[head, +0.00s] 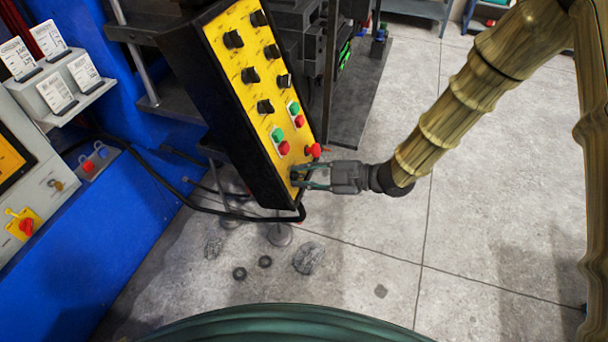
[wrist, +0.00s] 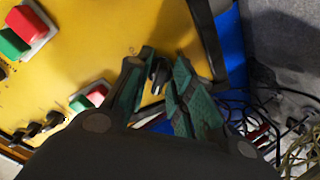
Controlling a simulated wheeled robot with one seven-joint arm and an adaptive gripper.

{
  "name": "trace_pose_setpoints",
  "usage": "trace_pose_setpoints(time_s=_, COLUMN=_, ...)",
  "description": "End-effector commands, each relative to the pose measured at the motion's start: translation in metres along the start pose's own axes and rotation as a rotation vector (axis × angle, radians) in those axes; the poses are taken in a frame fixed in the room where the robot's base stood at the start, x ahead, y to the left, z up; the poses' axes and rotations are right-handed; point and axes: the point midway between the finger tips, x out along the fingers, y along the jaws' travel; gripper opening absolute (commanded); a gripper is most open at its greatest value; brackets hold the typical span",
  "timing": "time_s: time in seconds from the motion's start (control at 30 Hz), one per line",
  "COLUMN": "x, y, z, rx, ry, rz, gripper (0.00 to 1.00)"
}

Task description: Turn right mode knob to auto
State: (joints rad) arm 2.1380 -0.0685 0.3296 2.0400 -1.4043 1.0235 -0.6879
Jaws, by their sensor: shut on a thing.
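A yellow control panel (head: 232,66) on a black box slants through the upper middle of the head view. A small black knob (head: 294,176) sits at its lower end, below the buttons, mostly hidden by my fingers. My gripper (head: 299,178) reaches it from the right. In the wrist view the black knob (wrist: 156,76) stands between the two green fingers of my gripper (wrist: 163,84), which are shut on it. I cannot read any mark by the knob, so its setting is unclear.
Several other black knobs (head: 249,75) line the panel. Green and red buttons (head: 283,148) and a red mushroom button (head: 313,151) sit close above my gripper. A black cable (head: 240,215) runs below the box. The floor (head: 470,220) to the right is clear.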

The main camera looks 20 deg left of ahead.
Motion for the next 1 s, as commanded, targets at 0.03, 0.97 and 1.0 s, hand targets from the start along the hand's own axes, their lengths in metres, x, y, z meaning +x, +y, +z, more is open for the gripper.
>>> trace_pose_setpoints(time_s=0.03, x=-0.0002, y=0.0, z=0.0003, rx=0.006, ry=-0.001, rz=0.001, gripper=0.0)
trace_pose_setpoints(time_s=0.97, x=-0.0007, y=-0.0016, z=-0.0007, rx=0.703, ry=-0.001, rz=0.058, gripper=0.0)
trace_pose_setpoints(time_s=1.0, x=-0.0007, y=-0.0016, z=-0.0009, rx=0.741, ry=-0.001, rz=0.062, gripper=0.0)
